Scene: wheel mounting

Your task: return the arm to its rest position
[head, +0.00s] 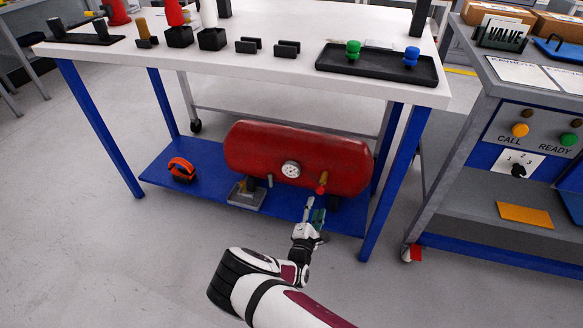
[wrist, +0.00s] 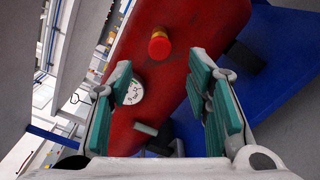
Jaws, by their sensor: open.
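My gripper (head: 313,214) is in front of the right part of a red tank (head: 262,150) that lies on the table's blue lower shelf. In the wrist view my gripper (wrist: 165,95) is open, with its green pads apart and nothing held between them. The red tank (wrist: 150,105) fills the background beyond the fingers. A red-and-yellow fitting (wrist: 159,46) on the tank shows past the fingertips; it also shows in the head view (head: 322,186). A round gauge (head: 291,170) sits on the tank's front.
The white tabletop (head: 300,66) above the tank carries a black tray (head: 375,68) with a green knob and a blue knob. An orange tool (head: 181,169) lies on the blue shelf (head: 160,176). A grey panel bench (head: 470,95) stands at the right.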

